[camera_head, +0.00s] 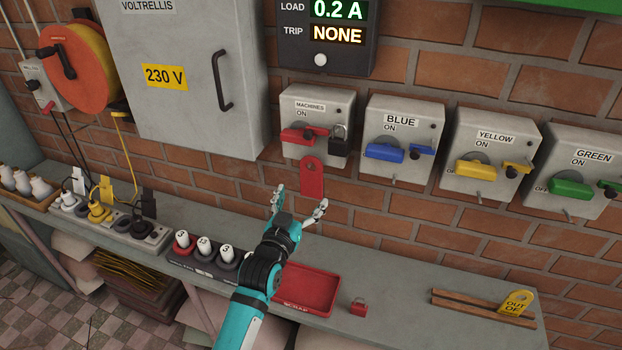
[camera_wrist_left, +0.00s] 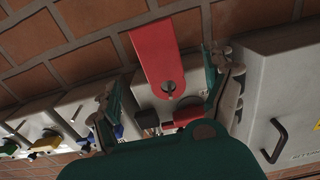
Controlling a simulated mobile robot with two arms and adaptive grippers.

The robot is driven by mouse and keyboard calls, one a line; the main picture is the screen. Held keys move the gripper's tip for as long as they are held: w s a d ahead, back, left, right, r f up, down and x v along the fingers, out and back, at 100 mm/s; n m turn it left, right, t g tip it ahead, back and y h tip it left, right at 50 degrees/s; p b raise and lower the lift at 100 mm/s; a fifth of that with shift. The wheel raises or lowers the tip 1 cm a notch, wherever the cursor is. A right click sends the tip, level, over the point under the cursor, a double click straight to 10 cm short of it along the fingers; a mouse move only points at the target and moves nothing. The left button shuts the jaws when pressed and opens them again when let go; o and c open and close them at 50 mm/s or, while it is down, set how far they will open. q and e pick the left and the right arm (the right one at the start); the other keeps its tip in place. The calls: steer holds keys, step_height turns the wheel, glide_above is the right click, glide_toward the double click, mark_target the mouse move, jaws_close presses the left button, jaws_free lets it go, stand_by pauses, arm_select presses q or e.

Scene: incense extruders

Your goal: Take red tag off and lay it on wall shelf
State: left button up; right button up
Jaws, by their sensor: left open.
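The red tag (camera_head: 311,180) hangs upright below the MACHINES switch box (camera_head: 313,105) on the brick wall. In the left wrist view the red tag (camera_wrist_left: 160,45) has a round fastening near one end, close to the red switch handle (camera_wrist_left: 188,110). My left gripper (camera_head: 300,200) is open, with its fingers spread just below and in front of the tag. In the wrist view the left gripper (camera_wrist_left: 168,85) has a finger on each side of the tag, apart from it. The grey wall shelf (camera_head: 400,310) runs below. My right gripper is not in view.
On the shelf are a red tray (camera_head: 322,276), a small red padlock (camera_head: 358,307), and a wooden rack (camera_head: 475,307) with a yellow tag (camera_head: 516,303). A black padlock (camera_head: 339,145) hangs on the MACHINES box. Bare shelf shows between padlock and rack.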

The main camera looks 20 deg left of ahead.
mark_target(311, 182)
arm_select(q)
steer(key=w+p, duration=0.1)
steer(key=w, duration=0.5)
steer(key=shift+w+d, duration=0.1)
steer(key=shift+w, duration=0.8)
steer(key=c, duration=1.2)
steer(key=shift+c, duration=0.2)
steer(key=shift+r+p, duration=0.25)
steer(key=shift+p, duration=0.2)
